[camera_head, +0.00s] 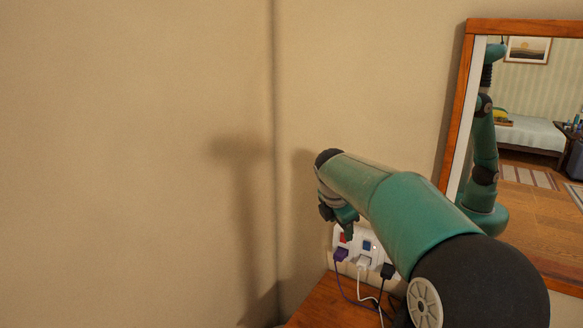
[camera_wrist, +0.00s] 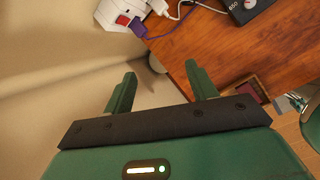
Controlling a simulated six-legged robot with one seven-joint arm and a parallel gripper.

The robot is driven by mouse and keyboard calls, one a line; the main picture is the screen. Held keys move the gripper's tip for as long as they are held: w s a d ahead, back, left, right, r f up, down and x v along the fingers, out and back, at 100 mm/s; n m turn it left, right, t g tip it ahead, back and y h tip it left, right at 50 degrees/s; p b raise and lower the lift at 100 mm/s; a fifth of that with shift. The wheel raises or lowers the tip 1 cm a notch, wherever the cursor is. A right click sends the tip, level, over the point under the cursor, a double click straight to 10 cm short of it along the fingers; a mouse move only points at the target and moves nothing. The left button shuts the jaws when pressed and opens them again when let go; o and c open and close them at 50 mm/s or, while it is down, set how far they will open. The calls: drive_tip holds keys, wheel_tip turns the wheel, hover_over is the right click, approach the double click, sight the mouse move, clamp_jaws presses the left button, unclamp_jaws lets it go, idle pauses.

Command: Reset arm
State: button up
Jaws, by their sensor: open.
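My gripper (camera_wrist: 160,69) is open in the wrist view, with its two green fingers spread apart and nothing between them. In the head view my gripper (camera_head: 341,222) hangs at the far end of my green arm, partly hidden by the wrist, in front of the wall near the corner. My arm reaches forward from the lower right.
A white power strip (camera_head: 352,242) with purple, white and black plugs sits by the wall; it also shows in the wrist view (camera_wrist: 122,12). A wooden tabletop (camera_head: 318,304) lies below, bearing a black box (camera_wrist: 243,8). A wood-framed mirror (camera_head: 460,90) stands right.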

drive_tip(key=s+d+r+m, duration=0.1)
drive_tip(key=s+r+m, duration=0.1)
drive_tip(key=s+m, duration=0.6)
drive_tip(key=s+r+m, duration=0.3)
drive_tip(key=s, duration=0.9)
drive_tip(key=s+f+m+y, duration=0.1)
drive_tip(key=s+f+m, duration=0.2)
drive_tip(key=s+m, duration=0.3)
drive_tip(key=s+f+m+t+y, duration=0.1)
drive_tip(key=s+f+m, duration=0.3)
drive_tip(key=s, duration=0.7)
drive_tip(key=shift+s+d+m, duration=0.2)
drive_tip(key=shift+d+m, duration=0.2)
drive_tip(key=shift+m, duration=0.6)
drive_tip(key=shift+c, duration=0.5)
